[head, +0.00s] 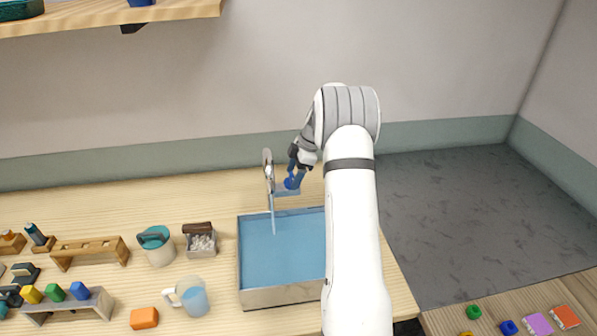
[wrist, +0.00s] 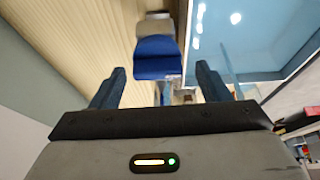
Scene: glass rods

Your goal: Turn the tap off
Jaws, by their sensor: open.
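The tap (head: 268,165) stands at the back left edge of the sink (head: 240,262). A thin stream of water (head: 273,222) runs from it into blue water in the basin. Its blue handle (head: 289,184) is on the right side. My gripper (head: 299,174) is at the handle, partly hidden by my arm. In the wrist view, my gripper (wrist: 160,70) is open, with one finger on each side of the blue handle (wrist: 155,58). Gaps show between the handle and both fingers.
Left of the sink are a jug of water (head: 193,299), an orange block (head: 144,318), a tub with a teal lid (head: 157,247) and a box of white pieces (head: 201,241). Wooden racks stand farther left. The table behind the tap is clear.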

